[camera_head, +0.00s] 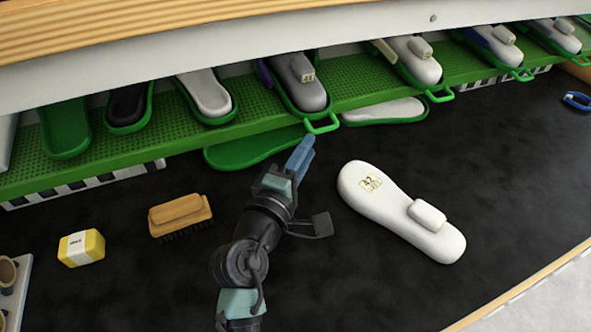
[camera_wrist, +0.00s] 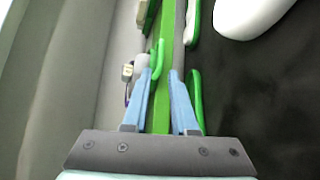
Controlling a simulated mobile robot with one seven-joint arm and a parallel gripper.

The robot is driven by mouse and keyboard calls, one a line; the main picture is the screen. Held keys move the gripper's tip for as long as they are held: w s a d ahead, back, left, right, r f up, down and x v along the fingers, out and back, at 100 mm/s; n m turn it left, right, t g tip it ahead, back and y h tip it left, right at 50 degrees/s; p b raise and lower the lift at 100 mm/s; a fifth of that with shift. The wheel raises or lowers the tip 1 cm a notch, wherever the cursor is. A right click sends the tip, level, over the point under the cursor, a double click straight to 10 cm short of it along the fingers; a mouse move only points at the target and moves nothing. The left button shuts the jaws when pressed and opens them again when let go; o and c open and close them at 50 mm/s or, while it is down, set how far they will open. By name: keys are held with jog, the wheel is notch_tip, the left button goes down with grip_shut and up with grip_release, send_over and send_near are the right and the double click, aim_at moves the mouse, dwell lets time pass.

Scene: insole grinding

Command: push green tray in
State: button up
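A green tray (camera_head: 322,123) on the green perforated shelf holds a dark grey insole form with a number tag, and its loop handle sticks out past the shelf's front edge. My gripper (camera_head: 306,146) is just below and in front of this handle. In the wrist view my gripper (camera_wrist: 161,78) has its two blue fingers apart, with the green shelf edge showing between them and nothing visibly held. A green loop handle (camera_wrist: 161,52) is close to the left fingertip there; I cannot tell if they touch.
A green tray (camera_head: 235,156) and a tray with a white insole (camera_head: 385,111) lie below the shelf edge. A white form (camera_head: 395,205) lies on the dark table, right of my arm. A brush (camera_head: 180,213) and a yellow-white box (camera_head: 80,248) are at left. The lower right table is clear.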

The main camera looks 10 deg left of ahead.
jog(key=s, duration=0.5)
jog(key=shift+s+a, duration=0.15)
jog(key=shift+a, duration=0.15)
